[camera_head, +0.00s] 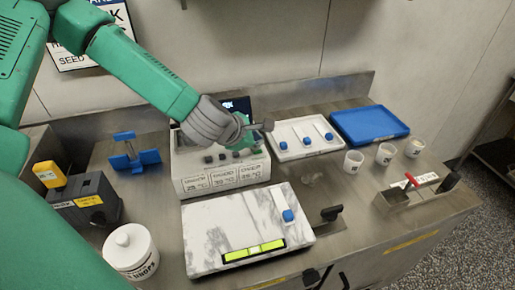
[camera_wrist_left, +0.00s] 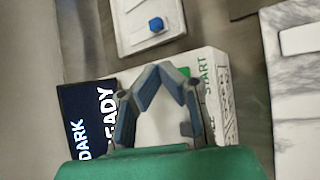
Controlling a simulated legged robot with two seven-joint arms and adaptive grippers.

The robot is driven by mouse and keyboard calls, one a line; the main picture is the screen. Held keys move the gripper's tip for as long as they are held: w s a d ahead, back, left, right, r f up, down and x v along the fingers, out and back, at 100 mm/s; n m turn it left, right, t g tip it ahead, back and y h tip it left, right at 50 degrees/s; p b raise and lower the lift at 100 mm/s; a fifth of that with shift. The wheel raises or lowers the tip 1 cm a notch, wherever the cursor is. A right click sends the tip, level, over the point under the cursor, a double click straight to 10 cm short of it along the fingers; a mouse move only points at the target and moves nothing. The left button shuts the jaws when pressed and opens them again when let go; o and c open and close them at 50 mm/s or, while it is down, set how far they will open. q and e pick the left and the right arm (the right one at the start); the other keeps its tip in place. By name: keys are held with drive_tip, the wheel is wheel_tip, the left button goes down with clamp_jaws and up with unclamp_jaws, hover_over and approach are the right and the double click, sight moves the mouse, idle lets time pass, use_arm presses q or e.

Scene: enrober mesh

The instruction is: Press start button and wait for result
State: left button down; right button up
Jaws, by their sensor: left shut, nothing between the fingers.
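The white machine (camera_head: 225,178) stands mid-bench, with knobs and temperature labels on its front. Its dark display (camera_head: 237,104) is partly hidden behind my arm. In the left wrist view the display (camera_wrist_left: 88,112) reads "DARK" and "READY". The START label (camera_wrist_left: 207,76) shows on the machine's white top, beside a green start button (camera_wrist_left: 184,72) partly covered by my fingers. My left gripper (camera_head: 262,127) is shut and empty above the machine; its closed fingers (camera_wrist_left: 163,72) show in the wrist view near the button. I cannot tell whether they touch it. My right gripper is out of view.
A marble slab (camera_head: 215,225) with a level lies in front. A white tray (camera_head: 290,153) with blue-knobbed tools, a blue tray (camera_head: 370,122) and white cups (camera_head: 384,154) stand right. A lidded jar (camera_head: 130,250), blue stand (camera_head: 134,157) and grey box (camera_head: 90,203) stand left.

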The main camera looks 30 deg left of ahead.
use_arm(q)
drive_tip(key=shift+a+f+b, duration=0.2)
drive_tip(key=shift+f+b, duration=0.15)
drive_tip(key=shift+f, duration=0.05)
drive_tip(key=shift+f+b, duration=0.35)
drive_tip(key=shift+f, duration=0.05)
idle(0.5)
idle(0.4)
drive_tip(key=shift+s+d+r+p, duration=0.1)
drive_tip(key=shift+d+r+p, duration=0.05)
drive_tip(key=shift+r+p, duration=0.65)
wheel_tip(320, 180, up, 5)
drive_tip(key=p, duration=0.4)
drive_tip(key=shift+r, duration=0.15)
